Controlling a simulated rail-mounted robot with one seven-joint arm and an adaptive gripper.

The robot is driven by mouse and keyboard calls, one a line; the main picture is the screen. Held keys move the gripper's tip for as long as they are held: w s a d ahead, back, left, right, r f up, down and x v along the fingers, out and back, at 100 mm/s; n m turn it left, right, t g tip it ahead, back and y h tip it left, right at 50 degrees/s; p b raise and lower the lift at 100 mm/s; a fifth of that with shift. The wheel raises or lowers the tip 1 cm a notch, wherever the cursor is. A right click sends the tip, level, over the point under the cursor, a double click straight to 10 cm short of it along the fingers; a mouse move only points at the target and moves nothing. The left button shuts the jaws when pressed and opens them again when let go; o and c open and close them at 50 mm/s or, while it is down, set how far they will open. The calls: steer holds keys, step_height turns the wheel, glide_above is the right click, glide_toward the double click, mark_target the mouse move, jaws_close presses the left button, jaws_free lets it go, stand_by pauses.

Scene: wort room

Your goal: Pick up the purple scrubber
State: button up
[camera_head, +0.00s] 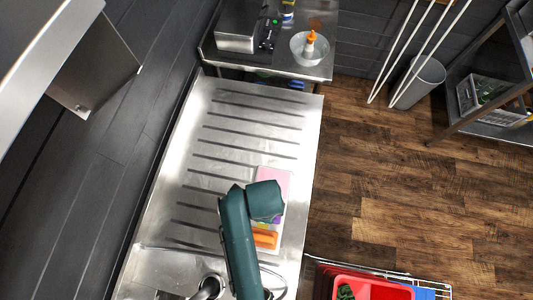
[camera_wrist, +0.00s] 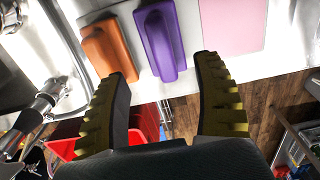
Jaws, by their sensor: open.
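The purple scrubber (camera_wrist: 162,38) lies on a pale board between the orange scrubber (camera_wrist: 108,48) and a pink pad (camera_wrist: 233,24) in the wrist view. In the head view my arm hides most of it; only a small purple bit (camera_head: 277,219) shows beside the orange scrubber (camera_head: 265,238). My gripper (camera_wrist: 162,72) is open and empty. Its two fingers stand apart, with the purple scrubber showing in the gap between the tips and beyond them. I see no contact. The fingers are hidden in the head view.
The ribbed steel drainboard (camera_head: 240,125) is mostly clear. A tap (camera_head: 208,288) stands at its near end, and also shows in the wrist view (camera_wrist: 35,115). A red crate (camera_head: 370,288) is at the lower right. A side table with a bowl (camera_head: 309,50) stands beyond the drainboard.

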step_height(320, 180, down, 5)
steer(key=shift+r, duration=0.2)
step_height(320, 180, down, 5)
steer(key=shift+w+d+f, duration=0.15)
steer(key=shift+f, duration=0.05)
steer(key=c, duration=0.9)
step_height(320, 180, up, 10)
steer(key=shift+r, duration=0.1)
